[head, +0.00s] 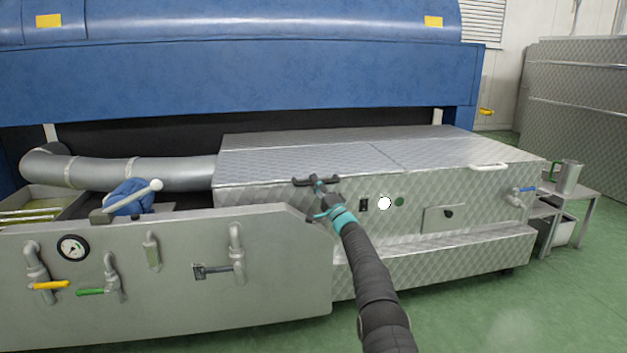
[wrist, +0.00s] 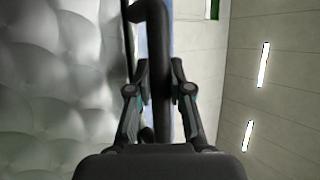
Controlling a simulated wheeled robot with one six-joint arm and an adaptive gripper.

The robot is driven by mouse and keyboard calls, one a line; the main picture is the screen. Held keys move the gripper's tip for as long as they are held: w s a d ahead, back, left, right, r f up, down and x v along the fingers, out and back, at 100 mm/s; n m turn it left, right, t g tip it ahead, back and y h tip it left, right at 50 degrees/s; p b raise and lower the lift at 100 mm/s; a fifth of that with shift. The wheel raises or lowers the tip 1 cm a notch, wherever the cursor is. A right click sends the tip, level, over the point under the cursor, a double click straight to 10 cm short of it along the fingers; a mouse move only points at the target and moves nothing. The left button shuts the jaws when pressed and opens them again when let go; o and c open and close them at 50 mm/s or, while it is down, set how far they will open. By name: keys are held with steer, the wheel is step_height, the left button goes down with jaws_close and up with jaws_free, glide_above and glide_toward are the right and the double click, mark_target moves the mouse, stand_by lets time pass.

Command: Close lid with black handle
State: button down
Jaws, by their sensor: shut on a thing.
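The lid with the black handle is the left metal lid (head: 285,161) on top of the quilted steel machine. In the head view it lies flat, about level with the lid beside it; I cannot tell whether a small gap is left under its front edge. Its black handle (head: 300,181) sticks out at the front edge. My gripper (head: 319,187) is shut on this handle from the front. In the wrist view, the black handle (wrist: 154,25) runs between the two fingers of my gripper (wrist: 160,78), with the quilted steel surface to the left.
A right lid (head: 440,148) with a white handle (head: 488,167) lies closed beside it. A grey panel (head: 150,300) with valves and a gauge (head: 73,247) stands front left. A small metal table (head: 575,190) with a jug (head: 566,176) stands right. Green floor is free at front right.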

steer(key=shift+d+f, duration=0.1)
steer(key=shift+f, duration=0.45)
steer(key=shift+f, duration=0.2)
steer(key=c, duration=1.1)
jaws_free()
steer(key=shift+o, duration=0.2)
steer(key=shift+r, duration=0.1)
steer(key=shift+r, duration=0.1)
steer(key=shift+s+d, duration=0.1)
steer(key=shift+s, duration=0.05)
steer(key=v, duration=1.2)
